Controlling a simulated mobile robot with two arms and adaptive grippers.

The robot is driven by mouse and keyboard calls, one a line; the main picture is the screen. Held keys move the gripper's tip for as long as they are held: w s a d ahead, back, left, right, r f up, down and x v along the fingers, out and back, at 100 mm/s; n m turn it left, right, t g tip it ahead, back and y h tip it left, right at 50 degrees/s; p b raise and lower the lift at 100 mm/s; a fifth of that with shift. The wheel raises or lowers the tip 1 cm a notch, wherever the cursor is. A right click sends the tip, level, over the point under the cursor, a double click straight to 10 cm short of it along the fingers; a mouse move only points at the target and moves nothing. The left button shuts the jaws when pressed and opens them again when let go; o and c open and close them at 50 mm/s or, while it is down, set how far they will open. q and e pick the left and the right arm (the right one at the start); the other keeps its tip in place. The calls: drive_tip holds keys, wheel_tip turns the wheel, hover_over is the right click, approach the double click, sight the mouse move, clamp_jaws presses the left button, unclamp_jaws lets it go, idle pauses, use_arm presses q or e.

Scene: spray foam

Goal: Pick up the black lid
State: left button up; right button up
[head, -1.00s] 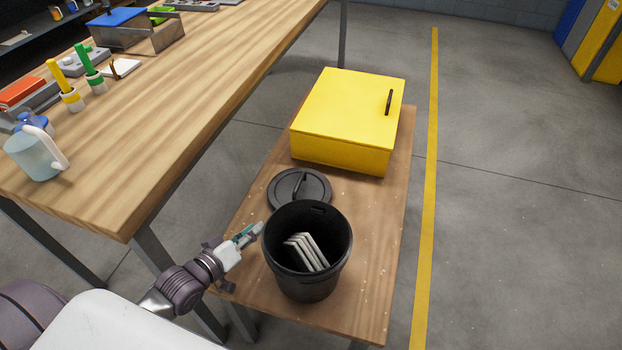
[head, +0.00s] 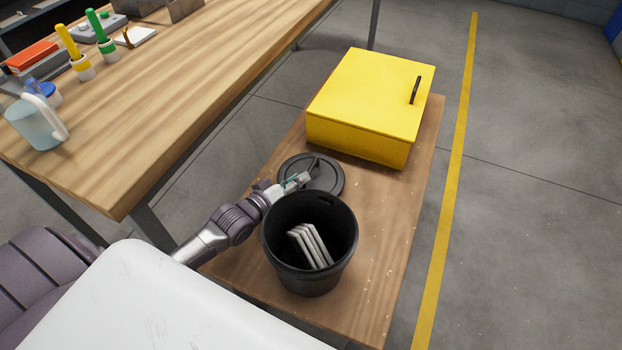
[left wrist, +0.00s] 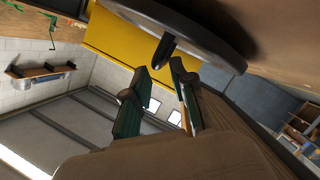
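The black lid (head: 330,180) lies flat on the low wooden table, between the black bucket and the yellow box. It has a raised bar handle, which shows in the left wrist view (left wrist: 164,49). My left gripper (head: 304,180) is at the lid's near left side, low over it, close to the handle. In the left wrist view its two fingers (left wrist: 165,66) are apart, with the handle's end just ahead of the gap between the tips. The lid (left wrist: 198,24) fills the top there. I cannot tell whether a finger touches the handle. My right gripper is not in view.
The open black bucket (head: 309,279) holds several pale slabs and stands right beside my left gripper. A yellow box (head: 368,100) stands behind the lid on the low table (head: 378,240). A taller workbench (head: 170,110) with tools is at the left.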

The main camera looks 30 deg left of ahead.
use_arm(q)
drive_tip(key=b+x, duration=0.1)
drive_tip(key=x, duration=0.3)
drive_tip(key=shift+w+a, duration=0.1)
drive_tip(key=shift+w, duration=0.35)
clamp_jaws()
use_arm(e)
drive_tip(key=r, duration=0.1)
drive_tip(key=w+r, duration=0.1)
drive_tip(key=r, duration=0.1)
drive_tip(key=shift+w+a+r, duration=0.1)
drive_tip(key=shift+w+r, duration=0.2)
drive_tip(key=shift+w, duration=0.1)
use_arm(q)
drive_tip(key=shift+r, duration=0.15)
